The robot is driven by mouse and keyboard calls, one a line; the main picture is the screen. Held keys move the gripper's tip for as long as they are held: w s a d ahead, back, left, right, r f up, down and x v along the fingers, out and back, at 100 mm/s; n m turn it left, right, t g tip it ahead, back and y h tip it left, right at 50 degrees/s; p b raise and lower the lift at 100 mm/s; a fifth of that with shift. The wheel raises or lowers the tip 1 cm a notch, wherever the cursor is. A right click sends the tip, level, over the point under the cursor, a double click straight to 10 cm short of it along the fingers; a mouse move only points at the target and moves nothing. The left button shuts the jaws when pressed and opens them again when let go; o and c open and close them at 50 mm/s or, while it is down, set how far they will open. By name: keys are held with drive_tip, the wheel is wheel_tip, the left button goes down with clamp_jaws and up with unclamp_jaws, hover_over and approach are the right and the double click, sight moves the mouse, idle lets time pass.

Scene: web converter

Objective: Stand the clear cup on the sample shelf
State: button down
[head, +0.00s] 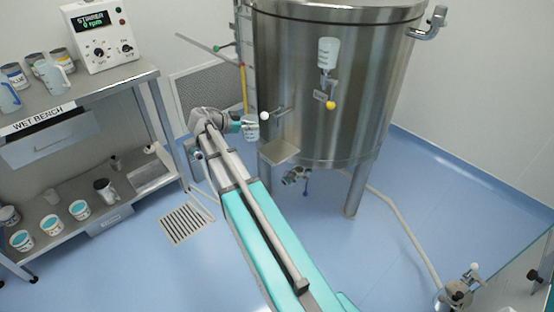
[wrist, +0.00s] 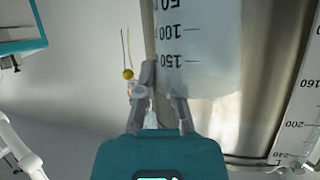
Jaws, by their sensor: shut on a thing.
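My gripper (head: 241,126) is at the far end of my outstretched arm, left of the steel tank. It is shut on the clear cup (head: 251,132), a small see-through cup with dark marks that looks about upright in the head view. In the wrist view, the clear cup (wrist: 205,60) fills the upper middle, with marks 50, 100 and 150, beyond my gripper's fingers (wrist: 164,92). The exact finger contact is hard to see. A small flat metal plate, which looks like the sample shelf (head: 281,152), juts from the tank's lower left side, to the right of and below the cup. It looks empty.
The steel tank (head: 325,130) stands close to the cup. A white-knobbed valve handle (head: 268,115) sticks out above the shelf. The wet bench (head: 90,88) holds cups and a stirrer at left. A floor drain (head: 187,222) and a hose (head: 405,225) lie on the blue floor.

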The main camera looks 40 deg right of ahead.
drive_tip(key=w+a+f+b, duration=0.1)
drive_tip(key=w+f+b, duration=0.1)
drive_tip(key=f+b, duration=0.2)
drive_tip(key=w+a+f+b, duration=0.2)
drive_tip(key=f+b, duration=0.3)
drive_tip(key=f, duration=0.1)
drive_tip(key=shift+w+a+f, duration=0.3)
drive_tip(key=shift+w+f, duration=0.05)
drive_tip(key=shift+f, duration=0.05)
drive_tip(key=shift+s, duration=0.2)
